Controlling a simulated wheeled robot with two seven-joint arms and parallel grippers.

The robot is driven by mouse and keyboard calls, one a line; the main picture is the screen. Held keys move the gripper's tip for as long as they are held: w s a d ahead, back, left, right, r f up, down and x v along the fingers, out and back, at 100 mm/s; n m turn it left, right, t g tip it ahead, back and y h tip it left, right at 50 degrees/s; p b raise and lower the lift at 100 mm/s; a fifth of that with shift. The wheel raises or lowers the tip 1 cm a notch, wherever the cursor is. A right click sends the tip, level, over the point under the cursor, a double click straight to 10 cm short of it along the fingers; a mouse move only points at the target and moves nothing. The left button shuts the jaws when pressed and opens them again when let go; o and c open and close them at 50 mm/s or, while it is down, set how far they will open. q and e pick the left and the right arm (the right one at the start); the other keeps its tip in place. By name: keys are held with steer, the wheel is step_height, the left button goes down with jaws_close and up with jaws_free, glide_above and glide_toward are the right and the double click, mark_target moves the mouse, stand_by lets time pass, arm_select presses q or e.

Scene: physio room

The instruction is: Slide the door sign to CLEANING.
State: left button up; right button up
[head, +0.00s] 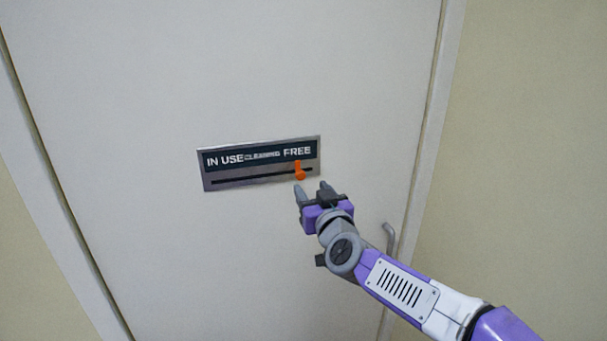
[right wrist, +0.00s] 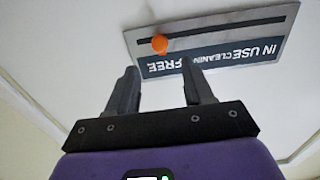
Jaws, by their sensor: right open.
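The door sign (head: 208,183) is a metal plate with a dark strip reading IN USE, CLEANING and FREE from left to right. Its orange slider knob (head: 299,172) stands in the slot under FREE, at the right part of the sign. My right gripper (head: 312,188) is open and empty just below and right of the knob, apart from it. In the right wrist view the sign (right wrist: 285,42) appears upside down, with the orange knob (right wrist: 160,44) beyond and between the two open fingertips (right wrist: 160,75). My left gripper is not in view.
The sign is on a pale door (head: 160,80). A door handle (head: 389,238) is at the lower right, behind my right arm. The door frame (head: 428,130) and a beige wall (head: 520,150) are at right. The door face left of the knob is clear.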

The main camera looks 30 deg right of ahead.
mark_target(301, 176)
steer(key=x, duration=0.7)
steer(key=shift+f, duration=0.2)
steer(key=shift+a, duration=0.1)
jaws_close()
